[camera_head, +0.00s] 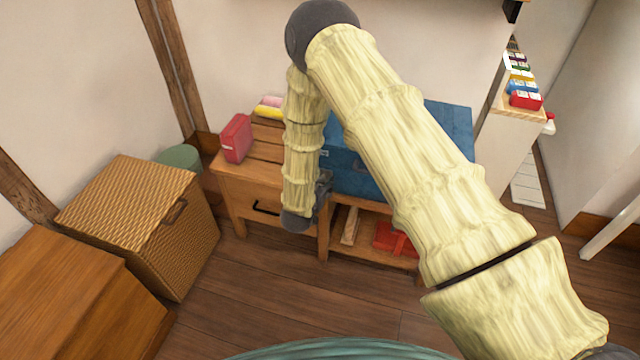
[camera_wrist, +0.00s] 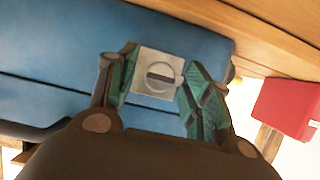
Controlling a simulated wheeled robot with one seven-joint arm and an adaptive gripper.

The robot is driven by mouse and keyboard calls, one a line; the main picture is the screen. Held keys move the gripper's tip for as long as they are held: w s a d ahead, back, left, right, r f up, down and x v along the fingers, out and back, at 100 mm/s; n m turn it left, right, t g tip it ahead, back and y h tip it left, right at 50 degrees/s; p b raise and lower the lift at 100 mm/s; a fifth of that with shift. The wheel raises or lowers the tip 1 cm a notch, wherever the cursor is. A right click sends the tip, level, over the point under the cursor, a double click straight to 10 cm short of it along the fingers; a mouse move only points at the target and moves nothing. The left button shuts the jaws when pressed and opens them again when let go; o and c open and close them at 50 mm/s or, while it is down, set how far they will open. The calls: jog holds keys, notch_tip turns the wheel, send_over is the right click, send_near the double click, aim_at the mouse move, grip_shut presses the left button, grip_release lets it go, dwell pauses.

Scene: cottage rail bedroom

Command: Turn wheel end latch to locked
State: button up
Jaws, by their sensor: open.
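A blue case (camera_head: 445,125) lies on a wooden bench; its blue side (camera_wrist: 60,65) fills much of the wrist view. A pale square latch plate (camera_wrist: 146,55) with a round dial (camera_wrist: 160,69) is on that side. The dial's dark slot runs about level across the wrist picture. My gripper (camera_wrist: 159,64) is open, with one green-padded finger on each side of the plate. I cannot tell whether the fingers touch the dial. In the head view my gripper (camera_head: 323,186) is at the case's left front; the latch is hidden there.
The wooden bench (camera_head: 258,178) has a red box (camera_head: 236,138) on its left and a red item (camera_head: 393,238) on its lower shelf. A wicker hamper (camera_head: 140,215) stands to the left. A white shelf unit (camera_head: 497,145) is at right. The floor (camera_head: 270,285) in front is clear.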

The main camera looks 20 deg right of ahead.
jog(key=c, duration=1)
